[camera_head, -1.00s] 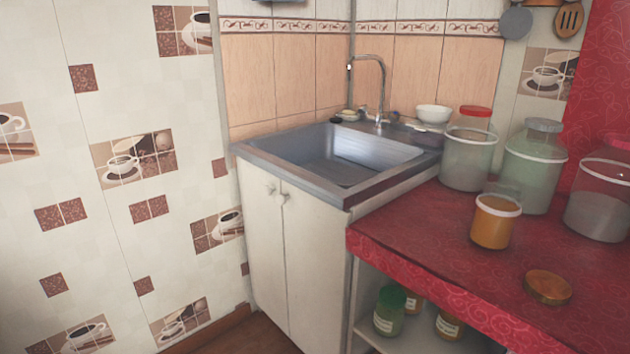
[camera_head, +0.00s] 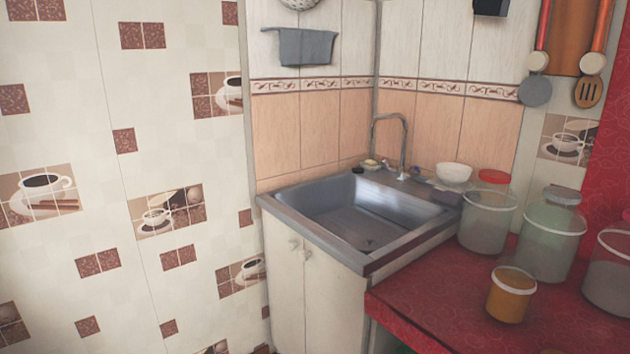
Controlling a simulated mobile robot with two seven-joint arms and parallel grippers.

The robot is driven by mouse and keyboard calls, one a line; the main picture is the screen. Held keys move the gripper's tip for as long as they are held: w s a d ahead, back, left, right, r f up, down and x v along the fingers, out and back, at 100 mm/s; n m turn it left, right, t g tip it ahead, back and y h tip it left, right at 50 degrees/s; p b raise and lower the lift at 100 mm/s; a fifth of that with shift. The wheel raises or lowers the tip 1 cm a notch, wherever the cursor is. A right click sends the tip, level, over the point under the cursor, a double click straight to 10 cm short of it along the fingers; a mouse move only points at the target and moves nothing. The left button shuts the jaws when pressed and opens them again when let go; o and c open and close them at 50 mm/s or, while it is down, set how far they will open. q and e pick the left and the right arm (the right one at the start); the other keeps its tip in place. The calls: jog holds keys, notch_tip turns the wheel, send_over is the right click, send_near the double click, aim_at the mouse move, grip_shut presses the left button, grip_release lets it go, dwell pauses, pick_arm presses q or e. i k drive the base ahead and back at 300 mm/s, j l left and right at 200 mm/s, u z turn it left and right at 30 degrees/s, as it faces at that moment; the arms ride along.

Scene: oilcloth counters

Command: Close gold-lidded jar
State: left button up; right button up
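A small open jar with orange-brown contents and a pale rim (camera_head: 511,294) stands upright on the red counter (camera_head: 440,311), near its left part. No lid is on it. The gold lid is out of the frame now; a second ago it lay flat on the counter to the right of this jar and nearer to me. Neither of my grippers is in view.
Large jars stand behind and right of the small jar: one red-lidded (camera_head: 488,215), one grey-lidded (camera_head: 551,238), one at the right edge (camera_head: 609,268). A metal sink (camera_head: 350,215) with a white bowl (camera_head: 454,173) beside it is at the back left. Utensils hang above.

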aim_at(511, 290)
jog(key=z, duration=1.6)
